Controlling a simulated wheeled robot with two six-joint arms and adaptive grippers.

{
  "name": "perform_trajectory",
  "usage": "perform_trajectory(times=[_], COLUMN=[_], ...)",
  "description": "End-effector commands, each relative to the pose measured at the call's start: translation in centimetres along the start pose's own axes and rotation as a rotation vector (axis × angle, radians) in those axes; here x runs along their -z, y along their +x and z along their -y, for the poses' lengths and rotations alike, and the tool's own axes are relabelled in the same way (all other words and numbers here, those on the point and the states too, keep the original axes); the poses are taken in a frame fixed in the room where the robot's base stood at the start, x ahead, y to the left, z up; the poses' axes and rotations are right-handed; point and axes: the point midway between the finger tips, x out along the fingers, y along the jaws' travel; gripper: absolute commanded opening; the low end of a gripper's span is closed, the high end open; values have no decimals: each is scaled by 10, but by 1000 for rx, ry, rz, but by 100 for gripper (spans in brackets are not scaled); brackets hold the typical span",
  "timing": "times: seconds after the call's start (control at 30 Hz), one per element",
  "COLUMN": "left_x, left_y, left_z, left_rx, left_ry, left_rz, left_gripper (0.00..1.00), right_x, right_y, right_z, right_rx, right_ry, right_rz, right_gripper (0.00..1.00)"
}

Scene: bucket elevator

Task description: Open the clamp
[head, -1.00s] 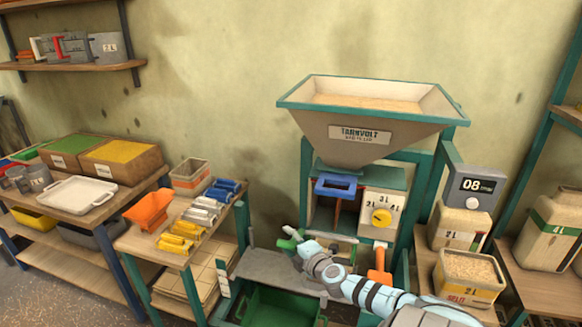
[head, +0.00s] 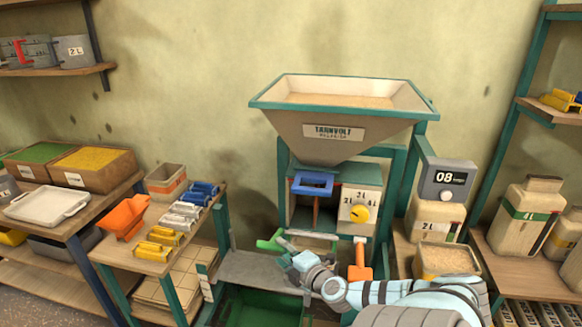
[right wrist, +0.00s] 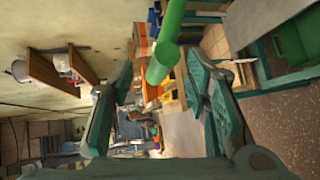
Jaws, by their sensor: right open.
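The clamp appears to be the part with a green handle (head: 268,243) and a grey bar, low on the front of the hopper machine (head: 333,132). My right gripper (head: 288,257) is just right of the green handle, with its fingers apart. In the right wrist view, a green cylinder, apparently this handle (right wrist: 164,60), lies at the gap between the open fingertips of my right gripper (right wrist: 160,72). Whether either finger touches it, I cannot tell. My arm and gripper hide part of the clamp's surroundings. My left gripper is not in view.
An orange handle (head: 360,262) hangs close to the right of my gripper. A grey shelf (head: 255,271) and green bin (head: 257,306) are below.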

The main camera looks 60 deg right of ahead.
Motion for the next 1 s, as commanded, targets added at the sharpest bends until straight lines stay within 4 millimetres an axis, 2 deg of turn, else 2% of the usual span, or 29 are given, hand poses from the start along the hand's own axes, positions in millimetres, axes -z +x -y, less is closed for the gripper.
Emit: perform_trajectory(times=[0.1,0.2,0.3,0.9,0.97,1.0], left_x=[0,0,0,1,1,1], left_y=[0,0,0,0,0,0], left_z=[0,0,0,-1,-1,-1], left_rx=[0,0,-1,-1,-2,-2], left_ry=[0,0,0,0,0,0], left_rz=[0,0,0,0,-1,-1], left_gripper=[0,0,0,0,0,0], right_x=[0,0,0,-2,-8,-17], right_y=[-29,-44,-51,-52,-52,-51], right_z=[1,0,0,0,6,15], right_rx=[4,2,0,0,12,31], right_ry=[-5,-5,-2,1,7,15], right_rz=[-4,-1,0,5,23,50], right_gripper=[44,44,44,44,44,44])
